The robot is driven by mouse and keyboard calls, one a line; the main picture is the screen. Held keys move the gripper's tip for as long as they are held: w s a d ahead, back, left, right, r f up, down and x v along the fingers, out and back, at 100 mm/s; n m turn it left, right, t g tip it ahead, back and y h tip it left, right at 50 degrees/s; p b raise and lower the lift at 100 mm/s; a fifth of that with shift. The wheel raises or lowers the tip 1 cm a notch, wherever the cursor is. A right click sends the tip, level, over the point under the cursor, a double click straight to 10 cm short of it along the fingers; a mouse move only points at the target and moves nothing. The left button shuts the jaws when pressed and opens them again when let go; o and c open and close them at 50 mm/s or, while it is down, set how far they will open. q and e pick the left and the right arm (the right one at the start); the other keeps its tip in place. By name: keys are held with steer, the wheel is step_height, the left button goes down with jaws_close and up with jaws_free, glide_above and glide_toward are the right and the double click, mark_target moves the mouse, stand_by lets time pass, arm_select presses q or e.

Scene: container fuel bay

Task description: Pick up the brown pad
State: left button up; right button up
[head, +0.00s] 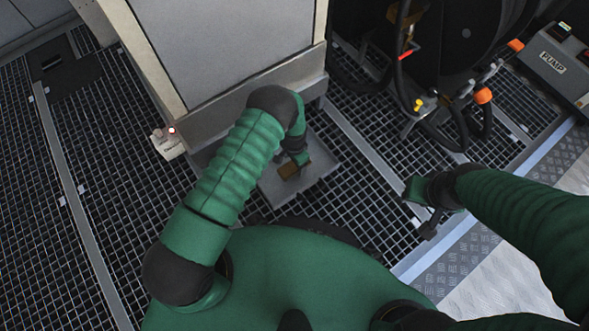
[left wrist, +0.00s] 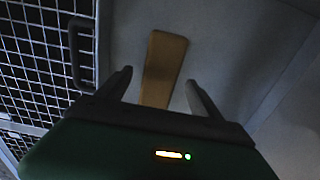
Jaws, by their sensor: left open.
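The brown pad (head: 289,172) lies on a grey metal tray (head: 325,172) at the foot of the tall cabinet, partly covered by my left gripper in the head view. In the left wrist view the pad (left wrist: 164,58) is a long, narrow piece running away from me, and its near end is hidden behind the gripper body. My left gripper (head: 297,158) is over the tray. Its two fingers are apart, one on each side of the pad (left wrist: 158,82), and not closed on it. My right gripper (head: 430,222) hangs over the grating, away from the pad; its jaws are unclear.
The cabinet (head: 222,45) rises close behind the tray. A small box with a red light (head: 168,142) is by its left corner. Hoses and fittings (head: 440,105) and a PUMP box (head: 555,65) are at right. A tray handle (left wrist: 80,52) shows in the left wrist view.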

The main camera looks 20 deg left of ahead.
arm_select(q)
step_height(320, 180, down, 3)
steer(key=shift+r, duration=0.35)
steer(key=shift+c, duration=0.2)
steer(key=c, duration=1.4)
